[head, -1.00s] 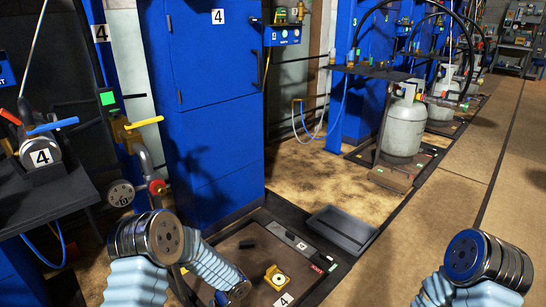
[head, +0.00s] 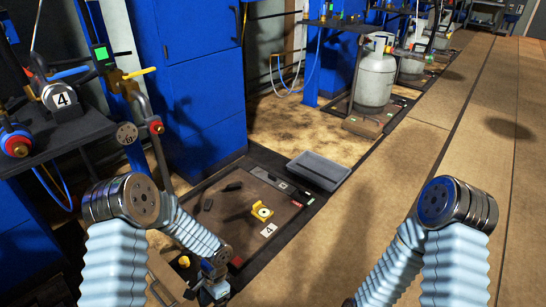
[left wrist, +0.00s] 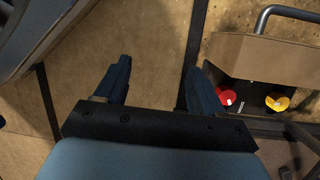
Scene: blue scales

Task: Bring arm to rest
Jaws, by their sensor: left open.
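My left arm (head: 118,250) comes in from the lower left of the head view, bent at the elbow, with its forearm pointing down. My left gripper (head: 214,284) is low in the head view, near the front edge of the dark floor tray. In the left wrist view its two dark fingers (left wrist: 158,78) are spread apart with nothing between them, above bare floor. My right arm (head: 455,255) is bent at the lower right of the head view. Its gripper is out of the picture.
A floor tray (head: 200,190) holds a yellow piece (head: 261,212) and small dark items. A grey bin (head: 320,171) lies beside it. A blue cabinet (head: 190,90) and a bench (head: 70,130) stand left. A gas cylinder (head: 374,80) stands behind. The right-hand floor is open.

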